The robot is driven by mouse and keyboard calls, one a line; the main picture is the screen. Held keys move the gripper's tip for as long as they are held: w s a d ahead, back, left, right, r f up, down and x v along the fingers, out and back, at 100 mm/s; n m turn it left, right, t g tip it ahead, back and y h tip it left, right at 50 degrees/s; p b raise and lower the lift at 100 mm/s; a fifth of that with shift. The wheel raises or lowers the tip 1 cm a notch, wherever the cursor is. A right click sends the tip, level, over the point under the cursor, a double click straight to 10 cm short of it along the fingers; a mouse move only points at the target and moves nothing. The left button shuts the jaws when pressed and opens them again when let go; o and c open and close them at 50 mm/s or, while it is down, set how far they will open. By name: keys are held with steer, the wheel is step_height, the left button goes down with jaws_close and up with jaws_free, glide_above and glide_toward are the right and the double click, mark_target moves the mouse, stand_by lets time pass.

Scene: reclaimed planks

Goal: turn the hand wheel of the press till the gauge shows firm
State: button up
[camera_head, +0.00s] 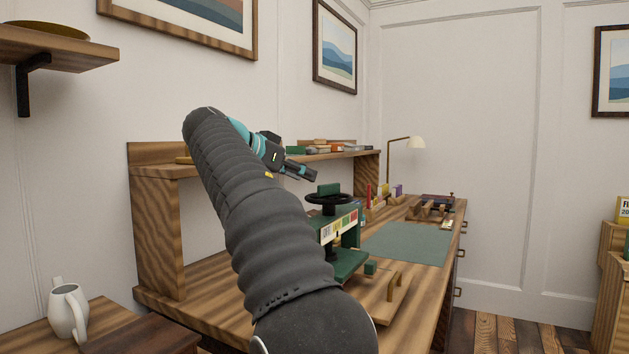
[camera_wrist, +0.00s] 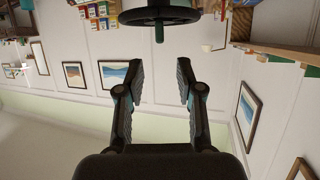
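The press (camera_head: 350,262) is green and stands on the wooden desk, partly hidden behind my arm. Its black hand wheel (camera_head: 328,198) lies flat on top; it also shows at the top edge of the wrist view (camera_wrist: 160,16), with a short greenish handle (camera_wrist: 159,34) sticking out. The gauge (camera_head: 340,226) is a coloured strip with small lettering on the press's front; its reading is too small to tell. My gripper (camera_head: 312,177) is above and left of the wheel, apart from it. In the wrist view its fingers (camera_wrist: 160,78) are spread with nothing between them.
A green mat (camera_head: 408,243) lies on the desk right of the press. A wooden piece with a handle (camera_head: 388,300) lies in front. A raised shelf (camera_head: 335,155) with small items runs behind. A lamp (camera_head: 410,143) and a wooden rack (camera_head: 432,207) stand farther back.

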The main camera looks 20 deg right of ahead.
steer(key=shift+v, duration=1.05)
